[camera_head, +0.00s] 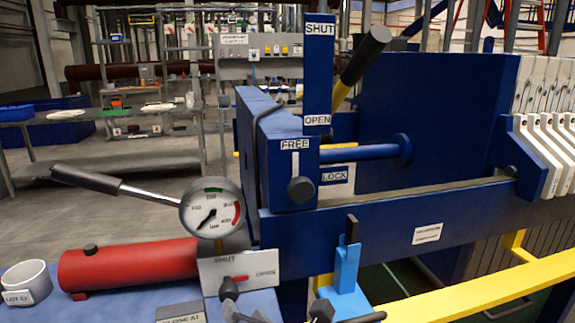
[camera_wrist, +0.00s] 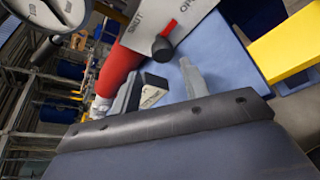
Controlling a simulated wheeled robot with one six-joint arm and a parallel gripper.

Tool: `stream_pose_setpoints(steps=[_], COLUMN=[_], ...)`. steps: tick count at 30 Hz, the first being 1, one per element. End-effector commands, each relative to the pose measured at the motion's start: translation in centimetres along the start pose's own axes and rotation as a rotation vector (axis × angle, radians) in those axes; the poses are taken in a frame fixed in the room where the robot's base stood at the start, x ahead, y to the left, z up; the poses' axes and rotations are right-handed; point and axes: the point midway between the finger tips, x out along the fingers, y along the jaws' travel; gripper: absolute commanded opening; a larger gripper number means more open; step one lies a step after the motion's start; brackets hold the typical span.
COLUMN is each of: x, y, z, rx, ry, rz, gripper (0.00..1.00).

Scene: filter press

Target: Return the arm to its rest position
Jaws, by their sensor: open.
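In the wrist view my gripper (camera_wrist: 160,86) shows two fingertips apart beyond the dark wrist bar, with nothing held between them. It hangs over the blue bench top (camera_wrist: 228,62), near a small labelled sign block (camera_wrist: 153,97). The valve plate (camera_wrist: 155,35) marked SHUT and OPEN, with its red lever and dark knob, is just ahead of the fingers. The valve plate (camera_head: 240,270) there stands below the pressure gauge (camera_head: 212,209).
A red cylinder (camera_head: 130,268) and white cup (camera_head: 25,283) lie at lower left. The pump handle (camera_head: 88,181) sticks out left of the gauge. The blue press frame (camera_head: 390,235) and yellow rail (camera_head: 470,290) fill the right. Open floor lies at left, before the shelves (camera_head: 110,168).

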Motion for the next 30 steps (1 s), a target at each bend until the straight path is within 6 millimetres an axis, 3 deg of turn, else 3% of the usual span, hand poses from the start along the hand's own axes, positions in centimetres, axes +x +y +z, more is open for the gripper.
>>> stream_pose_setpoints(steps=[1, 19, 30], x=[1.2, 10.5, 9.8], y=[-0.7, -0.6, 0.1], z=[-0.6, -0.5, 0.1], rx=[-0.001, -0.001, -0.152], ry=[0.001, 0.001, 0.004], rz=[-0.008, -0.005, -0.066], gripper=[0.43, 0.43, 0.43])
